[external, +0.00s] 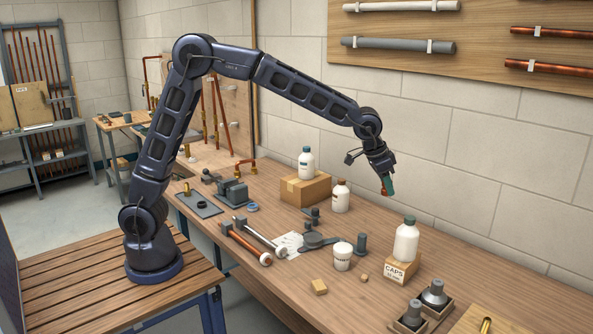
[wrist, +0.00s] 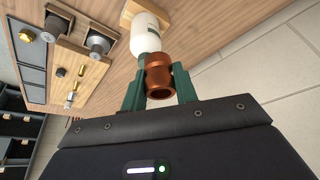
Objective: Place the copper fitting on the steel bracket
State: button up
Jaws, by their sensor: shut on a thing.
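The copper fitting (external: 385,191) is a short reddish-brown tube with a thicker collar. In the wrist view the copper fitting (wrist: 159,77) sits between the two green fingers, its open end facing the camera. My gripper (external: 388,184) is shut on it and holds it in the air, above the back part of the bench near the wall. My gripper (wrist: 159,90) also shows in the wrist view. A dark grey metal piece with a flat arm and round disc (external: 315,241) lies mid-bench, below and left of my gripper; I cannot tell whether it is the steel bracket.
A white bottle (external: 406,242) stands on the CAPS box (external: 403,268), right of and below my gripper. A brown-capped bottle (external: 341,196), a cardboard box (external: 305,190) and a white cup (external: 343,256) stand left. Grey parts sit in wooden trays (external: 440,312) at front right.

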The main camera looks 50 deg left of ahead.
jog(key=w+a+n+y, duration=0.15)
jog(key=w+a, duration=0.35)
jog(key=a, duration=0.5)
jog(key=w+a+n, duration=0.2)
jog(key=w+a, duration=0.3)
jog(key=a, duration=0.5)
jog(key=w+a+n, duration=0.1)
jog(key=w+a, duration=0.4)
jog(key=a, duration=0.5)
jog(key=w+a+n+y, duration=0.2)
jog(key=a+n, duration=0.3)
jog(key=a, duration=2.6)
jog(key=s+a+n+y, duration=0.15)
jog(key=s+a, duration=0.25)
jog(key=a, duration=0.7)
jog(key=s+a+n, duration=0.2)
jog(key=s+a, duration=0.2)
jog(key=a, duration=0.7)
jog(key=s+a+n, duration=0.3)
jog(key=s+a, duration=1.2)
jog(key=a, duration=0.5)
jog(key=shift+y, duration=0.4)
notch_tip(320, 180, down, 20)
jog(key=shift+s+d+f, duration=0.1)
jog(key=shift+s+d, duration=0.05)
jog(key=shift+f, duration=2.4)
jog(key=shift+f, duration=0.15)
